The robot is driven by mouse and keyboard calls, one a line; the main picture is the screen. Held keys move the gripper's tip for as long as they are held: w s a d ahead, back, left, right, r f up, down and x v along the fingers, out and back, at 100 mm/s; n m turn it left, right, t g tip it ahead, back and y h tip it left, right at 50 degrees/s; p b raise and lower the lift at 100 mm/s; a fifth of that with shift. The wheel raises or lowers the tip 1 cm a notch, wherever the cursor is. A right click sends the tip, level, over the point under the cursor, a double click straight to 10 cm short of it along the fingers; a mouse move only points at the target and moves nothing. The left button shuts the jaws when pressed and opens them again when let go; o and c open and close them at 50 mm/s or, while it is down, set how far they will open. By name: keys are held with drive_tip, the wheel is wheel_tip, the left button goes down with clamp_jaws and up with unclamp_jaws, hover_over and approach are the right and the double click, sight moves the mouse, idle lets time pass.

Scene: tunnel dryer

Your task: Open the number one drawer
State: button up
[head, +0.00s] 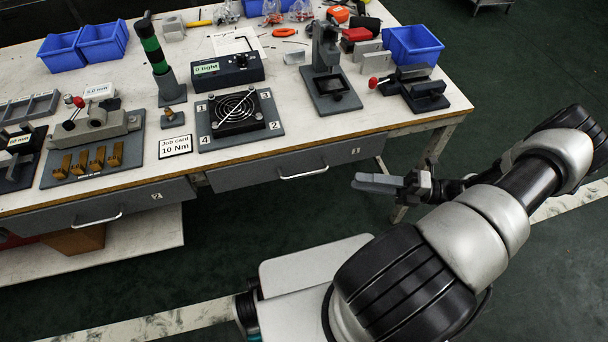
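The number one drawer (240,177) is the grey front under the right part of the workbench, with a small "1" label at its right and a silver bar handle (304,173). It looks shut, flush under the bench top. A second grey drawer (60,217), labelled "2", sits to its left with its own handle (97,219). My gripper (378,184) is in front of the bench, right of the number one drawer's handle and apart from it. Its grey fingers point left toward the drawer side. Whether they are parted cannot be made out.
The workbench top (330,130) holds a fan on a numbered plate (262,133), a job card reading 10 Nm (175,146), a black press stand (330,80), a vise (425,92) and blue bins (412,45). A bench leg (428,150) stands behind my gripper. Dark green floor (220,245) is open in front.

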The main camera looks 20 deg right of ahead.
sight(304, 173)
drive_tip(key=b+x, duration=0.1)
drive_tip(key=x, duration=1.4)
drive_tip(key=shift+w+a+r, duration=0.1)
drive_tip(key=shift+w+a, duration=0.05)
drive_tip(key=shift+a, duration=0.2)
clamp_jaws()
